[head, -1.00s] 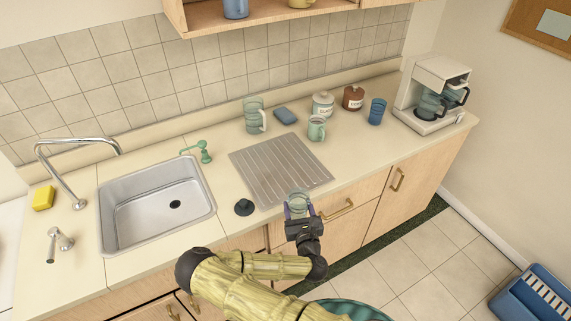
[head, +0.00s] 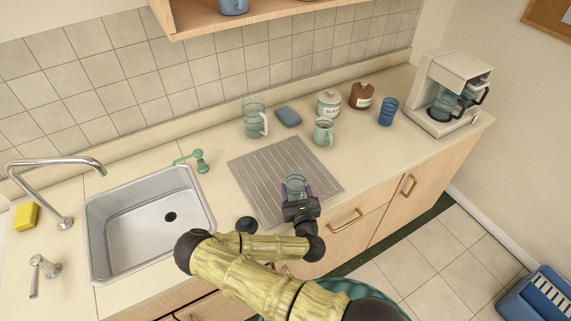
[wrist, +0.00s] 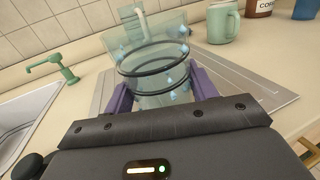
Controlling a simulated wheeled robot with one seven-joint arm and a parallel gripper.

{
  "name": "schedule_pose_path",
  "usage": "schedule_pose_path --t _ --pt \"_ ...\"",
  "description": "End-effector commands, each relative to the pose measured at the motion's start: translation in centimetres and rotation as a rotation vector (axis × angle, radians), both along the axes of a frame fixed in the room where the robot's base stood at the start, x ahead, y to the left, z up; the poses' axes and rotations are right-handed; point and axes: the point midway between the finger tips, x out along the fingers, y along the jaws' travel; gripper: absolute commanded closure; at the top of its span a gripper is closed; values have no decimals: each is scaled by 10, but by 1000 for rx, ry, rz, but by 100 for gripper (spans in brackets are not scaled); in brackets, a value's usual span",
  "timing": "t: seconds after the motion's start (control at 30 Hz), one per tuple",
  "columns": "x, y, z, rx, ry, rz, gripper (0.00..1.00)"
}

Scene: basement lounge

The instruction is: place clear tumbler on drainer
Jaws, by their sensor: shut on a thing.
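The clear tumbler (head: 295,184) is held in my gripper (head: 297,193), which is shut on it near the front part of the drainer (head: 262,170). In the wrist view the tumbler (wrist: 158,75) is see-through with dark rings and blue marks, between the purple fingers (wrist: 162,98). The grooved metal drainer (wrist: 262,90) shows behind and beside it. The tumbler appears over the drainer; whether its base touches the surface is hidden by my gripper.
Most of the drainer is bare.

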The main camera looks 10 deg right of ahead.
Motion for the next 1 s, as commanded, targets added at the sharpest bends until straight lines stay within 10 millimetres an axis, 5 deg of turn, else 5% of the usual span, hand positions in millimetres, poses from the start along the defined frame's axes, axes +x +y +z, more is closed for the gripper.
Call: schedule_pose_path --t 0.63,1.0 --pt "5 0 3 3 -3 -24 75" --pt "49 0 26 13 -4 -220 75"
